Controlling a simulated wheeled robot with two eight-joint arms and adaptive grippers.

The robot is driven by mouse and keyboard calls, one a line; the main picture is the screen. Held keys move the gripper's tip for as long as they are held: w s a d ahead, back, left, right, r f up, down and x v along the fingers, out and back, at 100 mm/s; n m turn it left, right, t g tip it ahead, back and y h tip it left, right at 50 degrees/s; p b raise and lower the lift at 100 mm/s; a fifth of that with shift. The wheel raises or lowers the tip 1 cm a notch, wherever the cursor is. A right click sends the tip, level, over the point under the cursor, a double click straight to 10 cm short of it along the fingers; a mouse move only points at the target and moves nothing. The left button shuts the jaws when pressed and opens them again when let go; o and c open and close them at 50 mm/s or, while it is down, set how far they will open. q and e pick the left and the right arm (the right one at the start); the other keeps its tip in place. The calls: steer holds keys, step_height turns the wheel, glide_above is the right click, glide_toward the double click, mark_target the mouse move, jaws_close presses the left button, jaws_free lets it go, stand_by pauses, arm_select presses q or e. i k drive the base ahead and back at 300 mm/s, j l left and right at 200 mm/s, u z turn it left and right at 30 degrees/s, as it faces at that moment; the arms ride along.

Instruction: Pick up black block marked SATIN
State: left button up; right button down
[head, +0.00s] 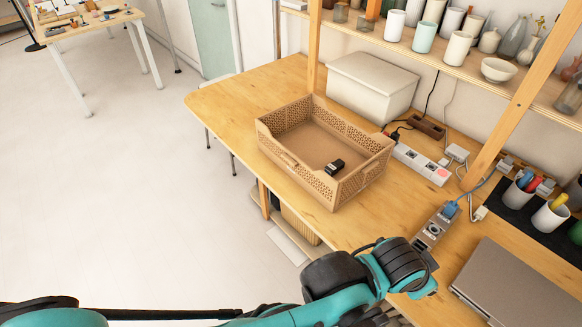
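A small black block (336,166) lies inside a tan open crate (283,158), on its floor near the right part of the front wall. A small pale mark shows on the block, but the lettering is too small to read. The crate stands on the wooden table. My teal and black arm crosses the bottom of the head view, in front of the table. No gripper fingers can be made out, and nothing is seen touching the block.
A lidded white box (370,88) stands behind the crate. A white power strip (421,163) lies to its right, with cables. A closed laptop (515,290) is at the lower right. Shelves with cups and vases rise behind. The table's left end (235,95) is clear.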

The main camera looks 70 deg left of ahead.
mark_target(332, 169)
steer(key=u, duration=1.95)
